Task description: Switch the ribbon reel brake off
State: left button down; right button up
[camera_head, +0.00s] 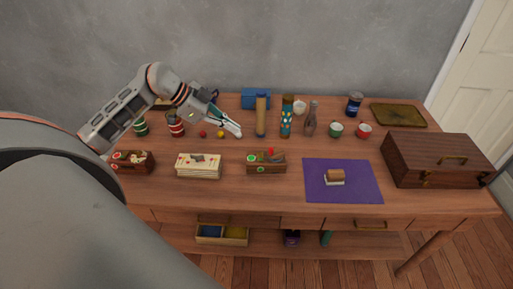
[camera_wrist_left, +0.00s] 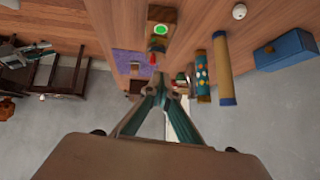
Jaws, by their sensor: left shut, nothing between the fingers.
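My left gripper (camera_head: 236,130) is shut and empty, above the back middle of the table. Its closed fingertips also show in the left wrist view (camera_wrist_left: 165,88). A small wooden unit with a green round mark and a red part (camera_head: 266,162) sits at the front middle, apart from the gripper. My right gripper is not clearly visible.
A tan cylinder (camera_head: 261,116), a patterned cylinder (camera_head: 287,117) and a bottle (camera_head: 310,120) stand right of the gripper. A blue box (camera_head: 256,98) is behind. A purple mat (camera_head: 342,190) and wooden chest (camera_head: 437,162) occupy the right. Bare tabletop separates the rows.

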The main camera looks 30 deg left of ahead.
pick_arm(q)
send_over(263, 153)
jog(key=s+a, duration=0.2)
jog(key=s, duration=0.1)
notch_tip(263, 153, down, 6)
jog(key=shift+f, duration=0.25)
jog(key=f, duration=0.3)
jog(key=shift+w+f, duration=0.25)
jog(key=shift+w, duration=0.1)
jog(key=shift+f, duration=0.6)
jog(key=shift+w, duration=0.15)
